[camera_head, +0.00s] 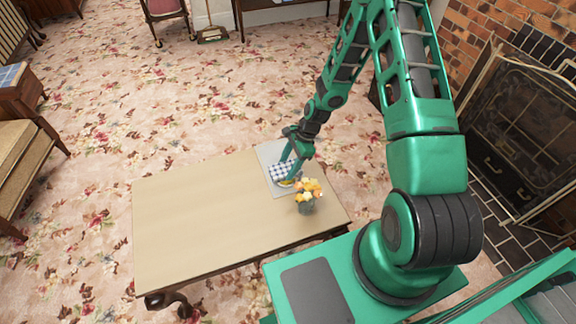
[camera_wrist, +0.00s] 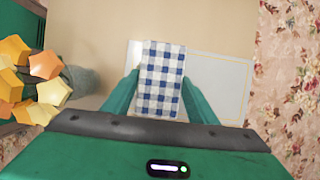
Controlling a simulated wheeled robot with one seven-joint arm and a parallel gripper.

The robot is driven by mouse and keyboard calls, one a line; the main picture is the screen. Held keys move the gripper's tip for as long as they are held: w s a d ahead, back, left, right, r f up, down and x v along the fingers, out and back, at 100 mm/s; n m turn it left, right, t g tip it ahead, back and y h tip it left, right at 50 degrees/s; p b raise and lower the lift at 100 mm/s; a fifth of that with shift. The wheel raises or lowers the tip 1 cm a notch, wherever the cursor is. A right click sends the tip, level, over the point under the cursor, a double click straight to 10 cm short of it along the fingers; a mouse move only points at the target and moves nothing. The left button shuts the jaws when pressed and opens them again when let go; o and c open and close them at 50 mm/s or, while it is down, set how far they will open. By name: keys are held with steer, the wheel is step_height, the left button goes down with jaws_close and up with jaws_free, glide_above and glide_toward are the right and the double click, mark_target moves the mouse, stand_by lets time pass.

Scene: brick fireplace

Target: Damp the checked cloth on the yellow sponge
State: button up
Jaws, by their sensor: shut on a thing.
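The blue-and-white checked cloth (camera_head: 281,172) is at my gripper over the right part of the table in the head view. In the wrist view the cloth (camera_wrist: 161,80) lies between the two green fingers of my gripper (camera_wrist: 160,97), which is shut on it. A bit of yellow, likely the yellow sponge (camera_head: 286,184), shows just under the cloth in the head view; most of it is hidden. In the wrist view the sponge is not visible. I cannot tell whether cloth and sponge touch.
A pale grey mat (camera_head: 268,154) lies under the cloth on the wooden table (camera_head: 200,215). A vase of yellow and orange flowers (camera_head: 308,193) stands close to my gripper; the flowers (camera_wrist: 28,82) fill the wrist view's left. The table's left part is clear.

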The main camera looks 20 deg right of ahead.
mark_target(288, 167)
steer(key=shift+r, duration=3.45)
steer(key=w+d+r+n+g+h, duration=0.1)
steer(key=d+r+n+g+h, duration=0.1)
steer(key=r+n, duration=0.3)
steer(key=w+d+r+n+g+h, duration=0.1)
steer(key=r+n, duration=0.4)
steer(key=n, duration=0.8)
steer(key=d+g+h, duration=0.1)
steer(key=d, duration=0.1)
steer(key=shift+w+d+r+g+h, duration=0.25)
steer(key=shift+d+g+h, duration=0.05)
